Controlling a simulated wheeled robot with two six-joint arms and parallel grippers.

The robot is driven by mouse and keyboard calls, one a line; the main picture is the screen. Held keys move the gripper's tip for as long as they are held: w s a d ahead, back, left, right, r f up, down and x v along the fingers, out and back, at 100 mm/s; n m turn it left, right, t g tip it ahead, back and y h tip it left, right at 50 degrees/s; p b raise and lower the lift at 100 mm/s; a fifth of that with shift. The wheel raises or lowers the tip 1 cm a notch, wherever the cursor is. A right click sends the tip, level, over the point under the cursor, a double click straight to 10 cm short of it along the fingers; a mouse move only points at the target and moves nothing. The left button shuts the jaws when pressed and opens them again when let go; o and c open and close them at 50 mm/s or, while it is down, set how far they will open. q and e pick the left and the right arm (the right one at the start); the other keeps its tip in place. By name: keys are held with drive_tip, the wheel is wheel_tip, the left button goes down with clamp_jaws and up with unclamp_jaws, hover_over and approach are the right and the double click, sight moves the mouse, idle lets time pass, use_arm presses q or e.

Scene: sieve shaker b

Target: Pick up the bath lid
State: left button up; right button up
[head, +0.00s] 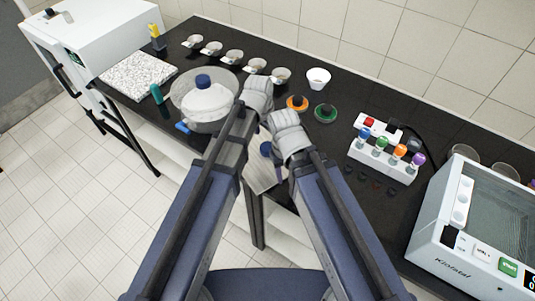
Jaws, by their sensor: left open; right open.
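I cannot tell for sure which thing is the bath lid. The white bath-like box (449,230) at the right has a clear grey glassy top. At the left stands a round pale vessel (208,124) with a white domed top (208,98) and a blue knob (203,80). Another blue knob (265,148) shows between my arms above a pale surface, mostly hidden. My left gripper (258,88) is open, just right of the round vessel. My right gripper (286,122) is open, lower and close beside it. Their fingertips are hard to make out, and neither shows anything held.
Several small bowls (234,57) line the bench's back edge. An orange (297,102) and a green (325,113) disc lie right of the grippers. A white rack (383,161) with coloured caps stands farther right. A speckled slab (138,75) and white cabinet (95,35) are left.

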sight(267, 146)
use_arm(q)
drive_tip(key=shift+w+d+f+b, duration=0.1)
drive_tip(key=shift+w+f+b, duration=0.05)
drive_tip(key=shift+f+b, duration=1.25)
drive_tip(key=shift+w+f+b, duration=0.1)
drive_tip(key=shift+f+b, duration=1.1)
drive_tip(key=shift+f, duration=0.25)
use_arm(e)
drive_tip(key=shift+f, duration=2.8)
use_arm(q)
drive_tip(key=shift+r, duration=0.15)
use_arm(e)
drive_tip(key=shift+r, duration=0.1)
use_arm(q)
drive_tip(key=shift+c, duration=0.2)
clamp_jaws()
